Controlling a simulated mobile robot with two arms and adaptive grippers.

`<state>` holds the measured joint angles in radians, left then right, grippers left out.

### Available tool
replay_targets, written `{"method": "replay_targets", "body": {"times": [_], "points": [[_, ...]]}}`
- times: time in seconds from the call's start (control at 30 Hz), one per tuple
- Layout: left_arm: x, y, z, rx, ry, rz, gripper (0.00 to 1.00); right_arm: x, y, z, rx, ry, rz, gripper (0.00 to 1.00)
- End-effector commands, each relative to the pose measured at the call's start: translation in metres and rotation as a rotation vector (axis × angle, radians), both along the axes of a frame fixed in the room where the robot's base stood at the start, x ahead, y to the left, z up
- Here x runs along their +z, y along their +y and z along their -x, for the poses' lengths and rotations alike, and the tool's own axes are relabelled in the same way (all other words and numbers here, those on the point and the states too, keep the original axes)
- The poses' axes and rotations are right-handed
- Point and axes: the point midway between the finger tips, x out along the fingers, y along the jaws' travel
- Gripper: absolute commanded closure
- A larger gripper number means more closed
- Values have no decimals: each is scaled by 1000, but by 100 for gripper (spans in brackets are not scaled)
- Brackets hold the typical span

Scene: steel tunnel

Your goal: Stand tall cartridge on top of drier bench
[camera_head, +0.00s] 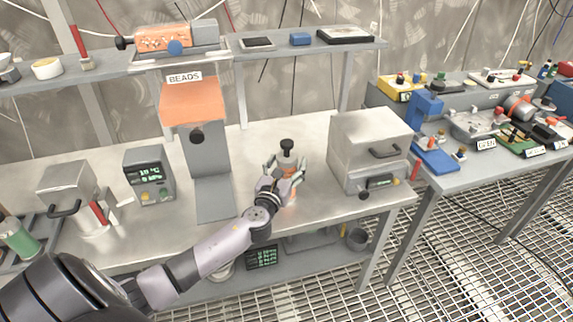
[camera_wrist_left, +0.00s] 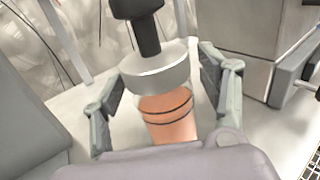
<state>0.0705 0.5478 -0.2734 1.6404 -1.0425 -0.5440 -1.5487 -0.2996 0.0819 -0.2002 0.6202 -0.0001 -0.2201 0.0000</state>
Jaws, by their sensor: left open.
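The tall cartridge, an orange-filled clear cylinder with a grey collar and black knob, stands upright on the steel bench (camera_head: 240,150); its knob shows in the head view (camera_head: 287,145). In the left wrist view the cartridge (camera_wrist_left: 168,118) is between the open fingers of my left gripper (camera_wrist_left: 165,95), with gaps at the collar. In the head view my left gripper (camera_head: 285,173) reaches around it from the front. Its lower part is hidden by my gripper. My right gripper is not in view.
A steel box oven with handle (camera_head: 370,150) stands close right of the cartridge. The orange BEADS hopper (camera_head: 193,103) and its chute are left. A small display unit (camera_head: 149,175) is farther left. A shelf (camera_head: 300,45) runs above; a side table stands right.

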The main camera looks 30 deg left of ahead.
Motion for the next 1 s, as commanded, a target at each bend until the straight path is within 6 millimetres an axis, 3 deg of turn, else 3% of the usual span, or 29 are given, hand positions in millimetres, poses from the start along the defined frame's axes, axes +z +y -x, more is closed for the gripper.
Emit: {"method": "replay_targets", "body": {"times": [0.17, 0.7, 1.0], "points": [[1, -2, 6, -2, 1, 0, 32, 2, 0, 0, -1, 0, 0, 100], [1, -29, 104, -2, 1, 0, 32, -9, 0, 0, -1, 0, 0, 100], [3, -33, 116, 0, -1, 0, 32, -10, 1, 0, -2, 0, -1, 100]]}}
